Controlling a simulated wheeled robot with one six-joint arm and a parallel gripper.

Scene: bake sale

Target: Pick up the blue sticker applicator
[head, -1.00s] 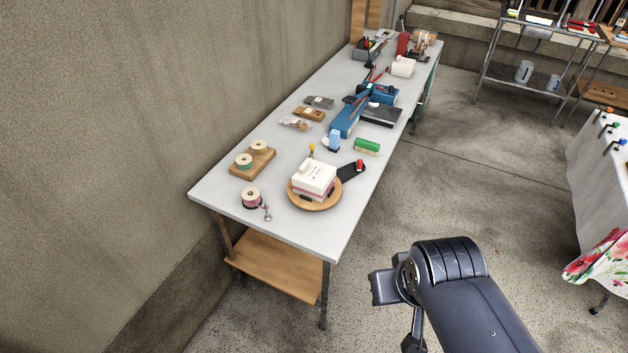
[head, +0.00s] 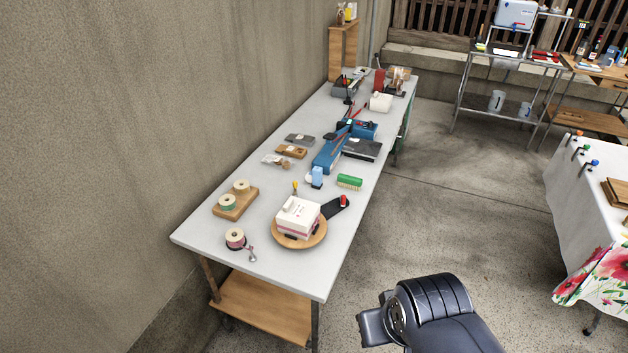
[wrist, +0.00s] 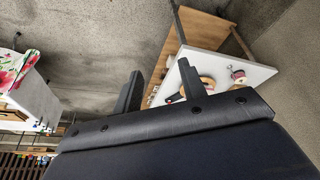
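The blue sticker applicator appears to be the small light-blue tool (head: 317,176) with a white round part. It stands on the white table (head: 215,268), behind the box on the round board and left of a green brush. I cannot pick it out in the wrist view. My gripper (wrist: 163,82) shows two dark fingers spread apart with nothing between them. In the head view my arm is at the bottom, over the floor right of the table's near end, well away from the applicator.
A white box (head: 298,214) sits on a round wooden board (head: 286,241). Nearby are a green brush (head: 350,182), a black-and-red tool (head: 335,207), a tape holder (head: 243,208) and a long blue sealer (head: 327,154). Open floor lies between this table and the flowered-cloth table (head: 590,230).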

